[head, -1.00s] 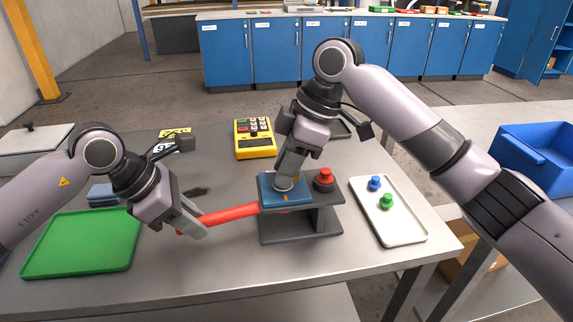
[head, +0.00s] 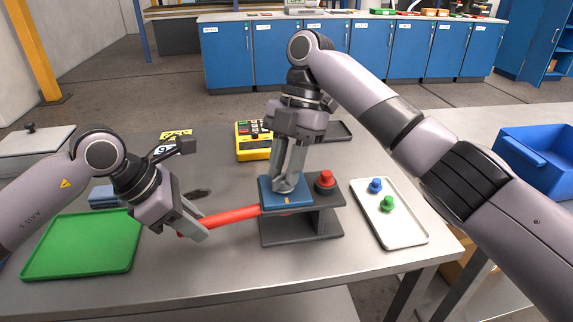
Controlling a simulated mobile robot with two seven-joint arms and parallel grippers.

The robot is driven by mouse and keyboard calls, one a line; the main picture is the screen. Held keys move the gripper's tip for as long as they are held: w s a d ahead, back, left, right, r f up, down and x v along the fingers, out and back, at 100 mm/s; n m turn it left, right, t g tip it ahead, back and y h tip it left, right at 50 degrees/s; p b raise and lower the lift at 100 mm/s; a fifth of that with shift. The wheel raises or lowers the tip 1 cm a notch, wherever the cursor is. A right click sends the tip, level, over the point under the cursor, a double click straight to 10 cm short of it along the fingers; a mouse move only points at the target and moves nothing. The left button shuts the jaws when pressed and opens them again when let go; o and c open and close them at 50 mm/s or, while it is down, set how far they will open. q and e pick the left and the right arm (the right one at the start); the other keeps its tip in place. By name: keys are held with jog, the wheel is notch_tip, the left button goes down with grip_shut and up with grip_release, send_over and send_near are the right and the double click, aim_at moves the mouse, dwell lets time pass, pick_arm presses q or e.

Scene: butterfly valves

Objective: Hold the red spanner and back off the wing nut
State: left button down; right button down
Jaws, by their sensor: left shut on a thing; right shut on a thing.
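The red spanner (head: 232,217) runs from my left gripper to the small grey stand with the blue top plate (head: 270,200). My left gripper (head: 192,229) is shut on the spanner's left end. The spanner's right end goes in under the blue plate and is partly hidden. My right gripper (head: 286,187) points down, with its fingertips at the top of the blue plate. It is shut on the wing nut there, which the fingers hide almost wholly.
A red knob (head: 325,181) on a dark base sits on the stand, close right of my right gripper. A white tray (head: 412,237) with blue and green knobs lies to the right. A green tray (head: 60,262) lies at the left, and a yellow keypad box (head: 252,154) behind.

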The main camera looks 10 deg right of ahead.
aim_at(285, 173)
pick_arm(q)
jog(key=shift+f, duration=0.15)
pick_arm(e)
jog(key=shift+s+a+f+n+g+h, duration=0.1)
jog(key=shift+f+n+g+h, duration=0.1)
jog(key=shift+n, duration=0.4)
jog(key=shift+s+f+n+g+h, duration=0.1)
jog(key=shift+f+n+g+h, duration=0.1)
jog(key=shift+n, duration=0.4)
jog(key=shift+w+r, duration=0.1)
jog(key=c, duration=0.9)
grip_release()
jog(key=shift+c, duration=0.2)
jog(key=shift+r, duration=0.1)
jog(key=shift+w+r, duration=0.1)
jog(key=shift+r, duration=0.05)
jog(key=shift+r, duration=0.25)
notch_tip(285, 173, up, 9)
pick_arm(q)
jog(key=shift+f, duration=0.1)
pick_arm(e)
jog(key=shift+r, duration=0.15)
